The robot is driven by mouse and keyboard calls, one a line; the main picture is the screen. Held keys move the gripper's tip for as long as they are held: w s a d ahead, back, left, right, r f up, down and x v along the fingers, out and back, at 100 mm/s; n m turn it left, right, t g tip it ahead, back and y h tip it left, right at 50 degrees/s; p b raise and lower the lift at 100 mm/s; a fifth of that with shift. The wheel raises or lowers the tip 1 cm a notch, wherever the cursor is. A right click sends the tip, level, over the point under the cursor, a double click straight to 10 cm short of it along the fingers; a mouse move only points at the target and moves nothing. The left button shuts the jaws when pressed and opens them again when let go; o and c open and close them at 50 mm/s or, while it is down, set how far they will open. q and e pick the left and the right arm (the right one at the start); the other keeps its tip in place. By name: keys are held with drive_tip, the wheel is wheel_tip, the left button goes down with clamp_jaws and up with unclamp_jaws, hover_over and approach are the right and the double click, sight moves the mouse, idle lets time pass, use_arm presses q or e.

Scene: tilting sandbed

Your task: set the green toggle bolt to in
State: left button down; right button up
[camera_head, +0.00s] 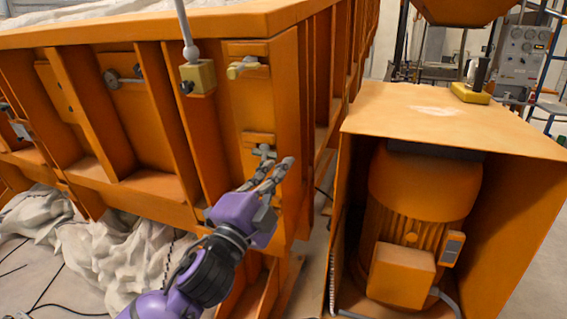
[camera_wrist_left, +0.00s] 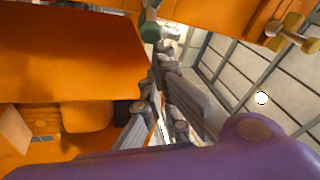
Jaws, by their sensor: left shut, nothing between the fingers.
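The green toggle bolt (camera_head: 264,151) is a small grey-green piece on a bracket low on the orange sandbed's corner panel. It also shows in the left wrist view (camera_wrist_left: 153,32), at the top, just beyond the fingers. My left gripper (camera_head: 277,166), on a purple wrist, is right in front of and just below the bolt. Its fingers are shut with nothing between them. In the left wrist view the fingertips (camera_wrist_left: 162,60) are close to the bolt; whether they touch it I cannot tell. The fingers partly cover the bolt's lower side. My right gripper is not in view.
A yellowish toggle bolt (camera_head: 243,67) sits higher on the same panel. A grey rod rises from a yellow block (camera_head: 198,77) to its left. Orange ribs flank the panel. An open orange housing (camera_head: 455,112) with a motor (camera_head: 412,210) stands to the right.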

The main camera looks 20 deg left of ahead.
use_arm(q)
drive_tip(key=shift+m+g+h, duration=0.3)
drive_tip(key=shift+m+h, duration=0.3)
drive_tip(key=shift+h, duration=0.3)
drive_tip(key=a, duration=0.1)
drive_tip(key=s+a+p, duration=0.1)
drive_tip(key=a, duration=0.2)
drive_tip(key=shift+s+a+f+p, duration=0.2)
drive_tip(key=shift+a+f+p, duration=0.1)
drive_tip(key=shift+p, duration=0.05)
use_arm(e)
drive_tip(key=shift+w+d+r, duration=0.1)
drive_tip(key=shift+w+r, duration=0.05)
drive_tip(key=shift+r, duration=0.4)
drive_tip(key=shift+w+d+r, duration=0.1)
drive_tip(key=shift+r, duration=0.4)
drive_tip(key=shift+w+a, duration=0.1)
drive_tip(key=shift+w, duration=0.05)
